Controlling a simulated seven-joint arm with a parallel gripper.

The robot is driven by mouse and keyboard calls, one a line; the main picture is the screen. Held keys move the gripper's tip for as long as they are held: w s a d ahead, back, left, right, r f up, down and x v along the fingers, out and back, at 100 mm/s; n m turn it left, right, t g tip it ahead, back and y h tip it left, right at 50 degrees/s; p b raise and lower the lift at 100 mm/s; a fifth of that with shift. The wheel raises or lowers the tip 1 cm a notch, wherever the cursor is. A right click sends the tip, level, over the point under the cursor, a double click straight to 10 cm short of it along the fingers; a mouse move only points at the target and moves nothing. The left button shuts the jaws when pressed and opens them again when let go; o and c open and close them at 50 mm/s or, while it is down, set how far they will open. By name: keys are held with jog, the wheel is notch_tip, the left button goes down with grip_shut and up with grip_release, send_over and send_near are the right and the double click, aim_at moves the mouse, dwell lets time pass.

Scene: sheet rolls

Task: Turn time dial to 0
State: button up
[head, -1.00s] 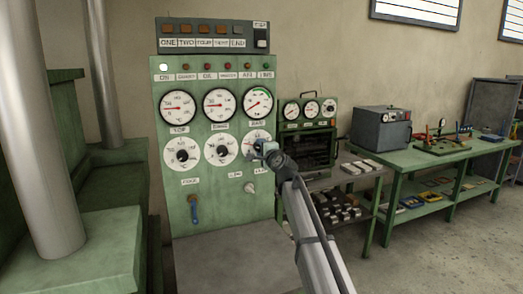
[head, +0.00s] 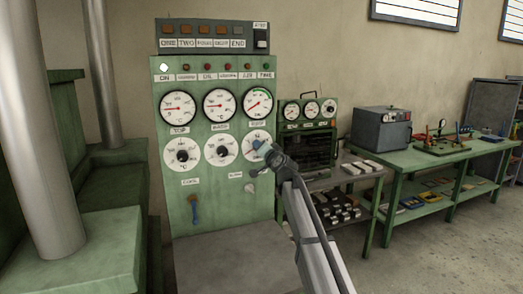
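A green control panel (head: 162,110) stands upright in the head view with two rows of round white dials. The lower-right dial (head: 248,139) in the second row is partly hidden by my gripper (head: 261,150). My gripper is at the front of this dial, over its middle. The fingertips are small and overlap the dial, so I cannot tell whether they are open, shut or touching the knob. The labels are too blurred to tell which dial is the time dial. The lower-left dial (head: 182,155) and lower-middle dial (head: 221,150) have dark centre knobs.
A grey knob (head: 250,188) sits just below the gripper, and a blue lever (head: 195,212) is at the panel's lower left. A green instrument box (head: 308,125) and a green workbench (head: 430,158) stand to the right. Green machinery with metal columns (head: 55,150) is at left.

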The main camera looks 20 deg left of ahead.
jog(key=shift+n, duration=0.3)
jog(key=o, duration=1.1)
jog(key=shift+c, duration=0.2)
jog(key=shift+s+d, duration=0.1)
jog(key=shift+d, duration=0.05)
jog(key=v, duration=1.3)
jog(key=shift+s+d, duration=0.15)
jog(key=shift+s, duration=0.05)
